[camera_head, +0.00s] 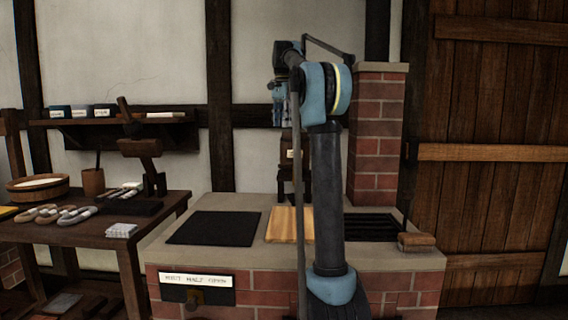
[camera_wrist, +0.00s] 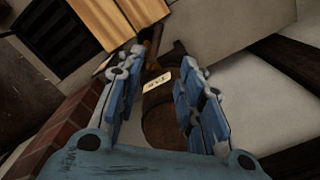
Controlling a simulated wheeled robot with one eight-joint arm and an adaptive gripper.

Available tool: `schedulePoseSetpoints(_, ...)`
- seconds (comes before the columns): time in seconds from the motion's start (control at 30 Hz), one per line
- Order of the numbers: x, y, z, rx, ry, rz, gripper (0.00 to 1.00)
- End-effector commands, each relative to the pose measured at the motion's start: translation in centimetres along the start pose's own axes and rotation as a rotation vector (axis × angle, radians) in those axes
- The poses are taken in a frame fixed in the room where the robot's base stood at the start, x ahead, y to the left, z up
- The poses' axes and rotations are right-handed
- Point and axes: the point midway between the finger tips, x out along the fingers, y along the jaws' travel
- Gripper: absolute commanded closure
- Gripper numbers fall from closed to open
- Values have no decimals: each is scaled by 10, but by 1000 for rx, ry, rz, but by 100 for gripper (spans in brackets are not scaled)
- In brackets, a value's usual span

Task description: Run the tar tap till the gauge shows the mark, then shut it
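A brown cylindrical vessel with a pale label reading TAR (camera_wrist: 157,83) shows between my fingers in the wrist view. A dark, narrow fitting (camera_wrist: 154,42), possibly the tap, is at its end; I cannot tell whether it is open or shut. My gripper (camera_wrist: 163,60) is open, its two blue fingers apart on either side of the vessel, with no clear contact. In the head view my gripper (camera_head: 278,105) is above the dark vessel (camera_head: 286,172), which my arm partly hides. I cannot make out a gauge or its mark.
The stone-topped brick hearth (camera_head: 190,256) holds a black plate (camera_head: 213,229), a wooden board (camera_head: 285,224), a dark grate (camera_head: 371,228) and a brush (camera_head: 416,241). A brick chimney (camera_head: 377,130) stands close on the right. A cluttered table (camera_head: 75,232) stands at left.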

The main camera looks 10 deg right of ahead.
Motion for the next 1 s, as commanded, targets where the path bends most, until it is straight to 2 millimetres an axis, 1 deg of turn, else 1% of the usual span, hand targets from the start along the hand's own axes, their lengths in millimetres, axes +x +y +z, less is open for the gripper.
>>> schedulePoseSetpoints(0.17,17,5,-7,9,0,0,66)
schedulePoseSetpoints(0.27,32,6,-9,12,0,0,66)
schedulePoseSetpoints(0.8,121,8,-11,15,0,0,66)
schedulePoseSetpoints(1.0,151,8,-11,14,0,0,66)
